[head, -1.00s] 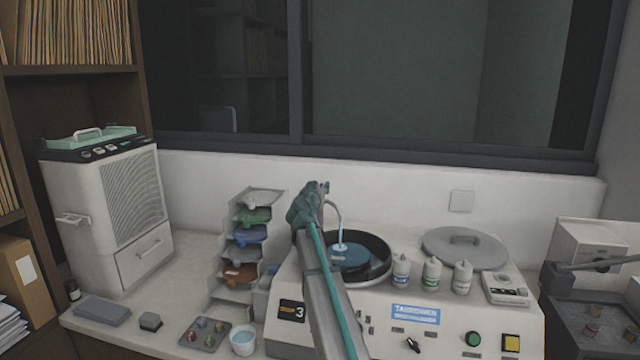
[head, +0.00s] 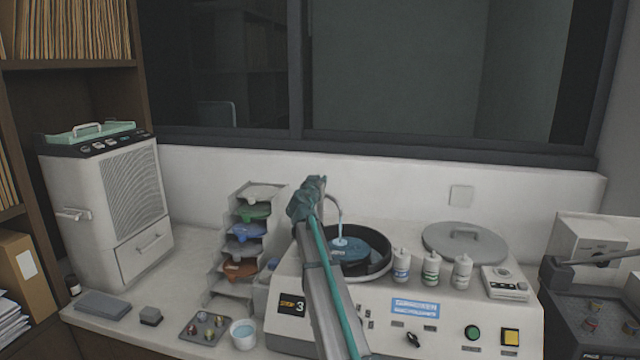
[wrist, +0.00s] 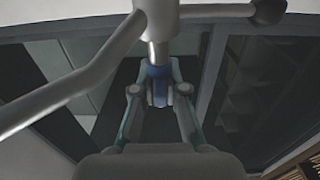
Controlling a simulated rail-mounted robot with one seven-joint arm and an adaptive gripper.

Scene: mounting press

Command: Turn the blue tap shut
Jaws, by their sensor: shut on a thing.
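In the wrist view the blue tap (wrist: 158,72) is a short blue collar on a silver stem, between the two fingers of my gripper (wrist: 158,92). My gripper is shut on it. In the head view my arm covers the tap and the fingers. A thin curved spout (head: 336,205) shows just right of my arm. It ends in a pale blue tip or stream over a blue disc (head: 350,252) in the round black bowl of the press. I cannot tell whether water is running.
Three white bottles (head: 431,268) stand right of the bowl, by a grey round lid (head: 464,243). A stepped rack (head: 235,287) of coloured discs stands left of my arm. A small cup (head: 244,335) is at the front. A silver bar with a dark ball (wrist: 268,11) crosses above my fingers.

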